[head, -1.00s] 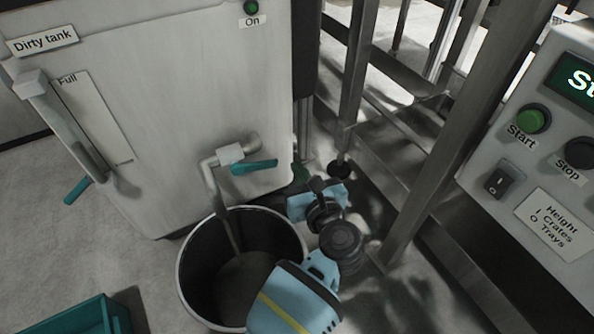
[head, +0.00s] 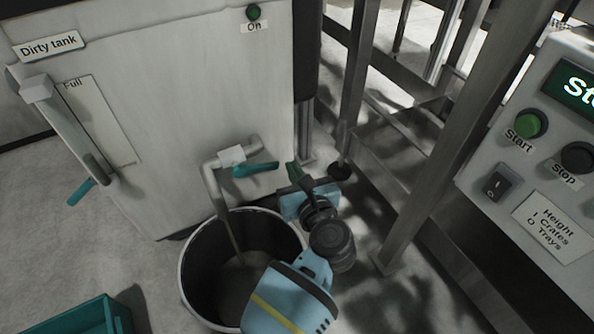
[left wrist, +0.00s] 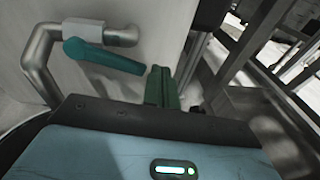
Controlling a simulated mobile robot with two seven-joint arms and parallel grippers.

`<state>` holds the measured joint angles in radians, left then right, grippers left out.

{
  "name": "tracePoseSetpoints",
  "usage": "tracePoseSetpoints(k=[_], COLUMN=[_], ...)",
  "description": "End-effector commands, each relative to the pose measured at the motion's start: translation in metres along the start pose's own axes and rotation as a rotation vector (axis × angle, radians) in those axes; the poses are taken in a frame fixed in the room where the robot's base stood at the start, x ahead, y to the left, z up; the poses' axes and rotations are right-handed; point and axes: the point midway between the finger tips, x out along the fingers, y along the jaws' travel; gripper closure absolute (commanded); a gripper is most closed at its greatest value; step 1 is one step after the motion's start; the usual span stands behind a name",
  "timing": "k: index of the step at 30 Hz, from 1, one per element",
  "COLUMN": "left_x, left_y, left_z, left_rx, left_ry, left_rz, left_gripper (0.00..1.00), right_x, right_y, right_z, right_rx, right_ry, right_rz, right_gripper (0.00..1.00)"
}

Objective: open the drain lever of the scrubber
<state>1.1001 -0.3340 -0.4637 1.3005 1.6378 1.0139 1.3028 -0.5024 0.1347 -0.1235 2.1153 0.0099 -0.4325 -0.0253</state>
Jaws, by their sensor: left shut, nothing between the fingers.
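The drain lever (head: 256,169) is teal and sits on a white valve body (head: 231,155) on the scrubber's grey drain pipe (head: 211,180). It points right, roughly along the pipe's horizontal run. In the left wrist view the lever (left wrist: 103,57) slants slightly down to the right. My left gripper (head: 293,172) is shut and empty, just right of the lever's free end. Its green fingers also show in the left wrist view (left wrist: 161,86); I cannot tell whether they touch the lever. A grey-brown streak, seemingly water, runs from the pipe mouth into the bucket. My right gripper is out of view.
The bucket (head: 187,262) stands under the pipe, beside my left arm. The white scrubber (head: 185,90) is behind. A metal frame post (head: 435,135) and control panel (head: 545,170) stand right. A teal crate (head: 85,318) lies lower left, with open floor around it.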

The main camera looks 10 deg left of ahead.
Motion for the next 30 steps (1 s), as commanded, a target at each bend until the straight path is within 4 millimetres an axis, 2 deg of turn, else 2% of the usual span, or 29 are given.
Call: tracePoseSetpoints(k=[1, 11, 30], left_x=[-0.016, -0.009, 0.002], left_y=[-0.017, -0.008, 0.008], left_z=[0.005, 0.004, 0.004], left_rx=[-0.038, -0.038, -0.039], left_ry=[0.028, 0.029, 0.028], left_rz=[-0.023, -0.022, -0.024], left_gripper=[1.0, 1.0, 1.0], right_x=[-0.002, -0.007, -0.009], right_y=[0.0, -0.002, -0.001], right_z=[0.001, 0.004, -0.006], right_rx=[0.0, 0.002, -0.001], right_ry=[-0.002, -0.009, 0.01], right_rz=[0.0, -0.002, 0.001], right_gripper=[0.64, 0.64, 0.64])
